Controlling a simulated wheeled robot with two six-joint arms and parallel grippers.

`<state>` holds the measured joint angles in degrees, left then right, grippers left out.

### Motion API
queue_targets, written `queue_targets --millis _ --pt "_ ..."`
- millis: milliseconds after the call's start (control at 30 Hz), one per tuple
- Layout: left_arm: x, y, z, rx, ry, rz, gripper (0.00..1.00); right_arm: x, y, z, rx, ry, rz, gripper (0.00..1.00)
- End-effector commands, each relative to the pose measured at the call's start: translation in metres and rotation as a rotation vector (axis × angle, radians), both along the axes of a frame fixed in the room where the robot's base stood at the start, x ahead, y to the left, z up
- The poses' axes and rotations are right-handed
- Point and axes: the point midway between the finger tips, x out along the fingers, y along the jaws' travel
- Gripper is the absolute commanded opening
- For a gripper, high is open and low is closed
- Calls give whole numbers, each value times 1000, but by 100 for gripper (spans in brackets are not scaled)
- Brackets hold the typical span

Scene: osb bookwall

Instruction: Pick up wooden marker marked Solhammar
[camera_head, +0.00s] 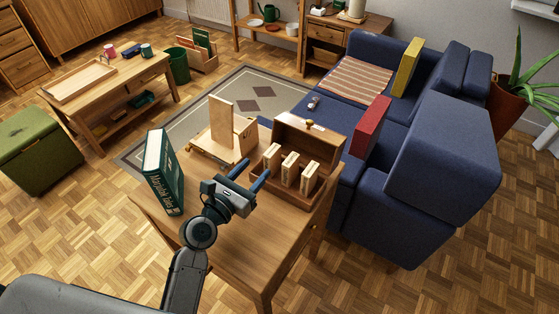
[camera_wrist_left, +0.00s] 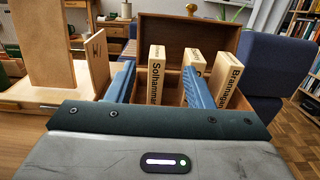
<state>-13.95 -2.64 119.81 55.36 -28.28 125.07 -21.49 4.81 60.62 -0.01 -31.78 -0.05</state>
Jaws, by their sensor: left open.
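The wooden marker marked Solhammar (camera_wrist_left: 157,72) stands upright in an open wooden box, with its printed edge facing me in the left wrist view. In the head view it is the leftmost light block (camera_head: 271,158) in the box (camera_head: 277,195). My left gripper (camera_head: 251,174) is open and empty in front of the box. In the left wrist view the marker stands beyond and between its blue fingers (camera_wrist_left: 160,78).
A wooden stand with a tall upright panel (camera_head: 221,122) is left of the box. A green book (camera_head: 160,170) stands tilted at the table's left edge. The box's raised lid (camera_head: 308,140) is behind the markers. A blue sofa (camera_head: 415,190) is close on the right.

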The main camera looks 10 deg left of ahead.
Motion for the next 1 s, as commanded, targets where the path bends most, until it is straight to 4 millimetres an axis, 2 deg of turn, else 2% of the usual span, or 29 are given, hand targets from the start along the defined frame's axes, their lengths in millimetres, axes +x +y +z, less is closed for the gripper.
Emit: queue_targets --millis 33,133,400,567,800,1000 --pt "1 0 -5 -4 0 1 47 1 0 -3 0 0 0 36" --pt "10 -3 -4 -8 0 2 47 1 0 -2 0 2 0 36" --pt "47 -19 -4 -7 1 1 47 -5 -1 -5 0 4 0 36" --pt "57 -22 -4 -4 1 1 47 -6 -1 -6 0 2 0 36" --pt "90 -34 -6 -6 0 1 47 -13 -1 -9 0 7 -2 36" --pt "102 -38 -7 -5 1 2 47 -14 -2 -10 0 5 -1 36"
